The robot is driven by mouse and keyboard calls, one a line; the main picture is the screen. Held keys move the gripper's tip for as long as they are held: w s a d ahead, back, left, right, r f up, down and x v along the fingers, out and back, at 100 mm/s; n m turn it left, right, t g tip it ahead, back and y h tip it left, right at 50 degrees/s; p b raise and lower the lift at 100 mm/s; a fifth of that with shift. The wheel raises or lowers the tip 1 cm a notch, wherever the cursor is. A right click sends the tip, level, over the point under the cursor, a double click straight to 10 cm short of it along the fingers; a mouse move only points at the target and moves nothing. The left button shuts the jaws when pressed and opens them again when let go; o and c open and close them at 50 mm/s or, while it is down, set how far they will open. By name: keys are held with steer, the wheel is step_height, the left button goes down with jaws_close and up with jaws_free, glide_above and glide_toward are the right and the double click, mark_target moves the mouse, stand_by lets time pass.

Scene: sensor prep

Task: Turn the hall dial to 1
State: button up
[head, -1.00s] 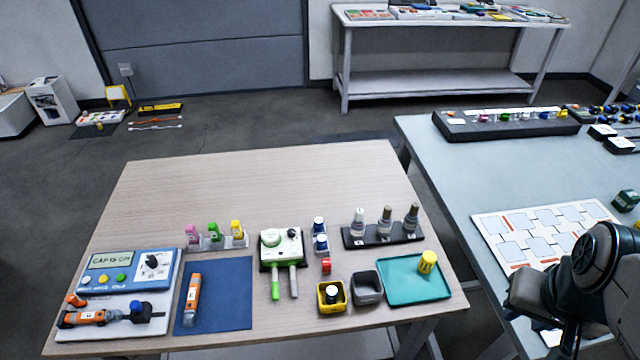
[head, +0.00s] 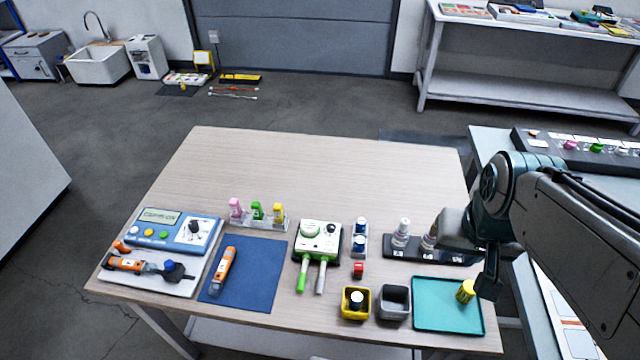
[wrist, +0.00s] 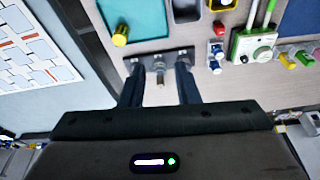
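A blue meter box (head: 150,236) with a small display stands at the left of the wooden table. A black dial on a white face (head: 194,228) is on its right side; its setting is too small to read. A white and green device (head: 318,238) in the middle carries a round white-green dial and a small black knob (head: 331,228); it also shows in the wrist view (wrist: 252,44). No label tells me which is the hall dial. My gripper (head: 487,278) is above the table's right side, far from both devices. In the wrist view my gripper (wrist: 160,64) is open, its fingers apart and empty.
A bottle rack (head: 400,250) and teal tray (head: 432,318) with a yellow cap (head: 466,291) lie near my gripper. Yellow (head: 356,302) and grey (head: 394,302) cups, a blue mat (head: 262,285) and colored clips (head: 257,211) are further left. The table's back is clear.

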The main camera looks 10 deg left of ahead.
steer(key=w+a+g+b, duration=0.1)
steer(key=w+a, duration=0.4)
steer(key=w, duration=0.3)
steer(key=m+g+b, duration=0.2)
steer(key=m+b, duration=0.1)
glide_toward(331, 226)
step_height(331, 226, down, 8)
steer(key=shift+s+f, duration=0.1)
steer(key=shift+f, duration=0.05)
jaws_close()
